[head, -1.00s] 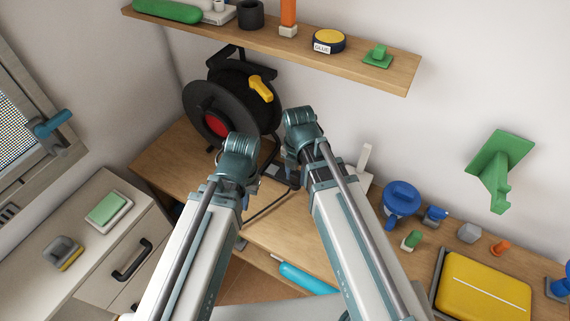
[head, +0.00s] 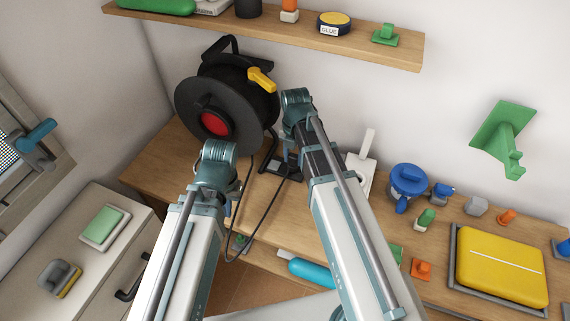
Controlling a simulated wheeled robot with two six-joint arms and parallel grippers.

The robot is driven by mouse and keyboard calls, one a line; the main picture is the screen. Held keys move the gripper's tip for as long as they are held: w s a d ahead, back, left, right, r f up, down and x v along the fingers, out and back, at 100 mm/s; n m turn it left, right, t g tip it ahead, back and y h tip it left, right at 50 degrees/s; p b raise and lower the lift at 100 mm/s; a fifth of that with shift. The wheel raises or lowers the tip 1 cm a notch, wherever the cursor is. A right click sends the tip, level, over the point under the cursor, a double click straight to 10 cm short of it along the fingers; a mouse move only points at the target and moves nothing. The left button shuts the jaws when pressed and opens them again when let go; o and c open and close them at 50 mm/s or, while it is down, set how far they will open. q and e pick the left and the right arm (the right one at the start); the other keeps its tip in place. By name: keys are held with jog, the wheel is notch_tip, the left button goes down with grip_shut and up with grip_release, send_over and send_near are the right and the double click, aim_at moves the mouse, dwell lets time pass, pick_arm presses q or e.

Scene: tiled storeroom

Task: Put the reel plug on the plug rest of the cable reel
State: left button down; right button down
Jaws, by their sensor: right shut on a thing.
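The black cable reel (head: 198,91) with a red centre and a yellow crank handle (head: 261,80) stands on the wooden bench against the wall. Its black cable (head: 263,213) hangs in a loop over the bench's front edge and runs up to my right gripper (head: 286,158). This gripper points down just right of the reel's stand, shut on what seems to be the reel plug at the cable's end. The plug is mostly hidden in dark parts there, and I cannot make out the plug rest. My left gripper (head: 232,208) is in front of the reel, its fingers mostly hidden behind its wrist.
A white-handled tool (head: 366,150), a blue container (head: 406,183) and a yellow case (head: 500,265) are on the bench to the right. A shelf (head: 300,36) runs above the reel. A drawer cabinet (head: 75,215) stands at left.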

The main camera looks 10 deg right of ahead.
aim_at(294, 155)
pick_arm(q)
jog(key=shift+a+f, duration=0.3)
pick_arm(e)
jog(key=shift+f, duration=0.25)
pick_arm(q)
jog(key=shift+d+r, duration=0.15)
jog(key=shift+d, duration=0.1)
pick_arm(e)
jog(key=shift+d, duration=0.15)
pick_arm(q)
jog(key=shift+a+f, duration=0.1)
jog(key=shift+f, duration=0.15)
pick_arm(e)
jog(key=shift+f, duration=0.15)
jog(key=shift+c, duration=2.2)
grip_release()
pick_arm(q)
jog(key=shift+r, duration=0.2)
pick_arm(e)
jog(key=shift+r, duration=0.2)
pick_arm(q)
notch_tip(294, 155, up, 12)
jog(key=p, duration=1.2)
pick_arm(e)
notch_tip(294, 155, up, 12)
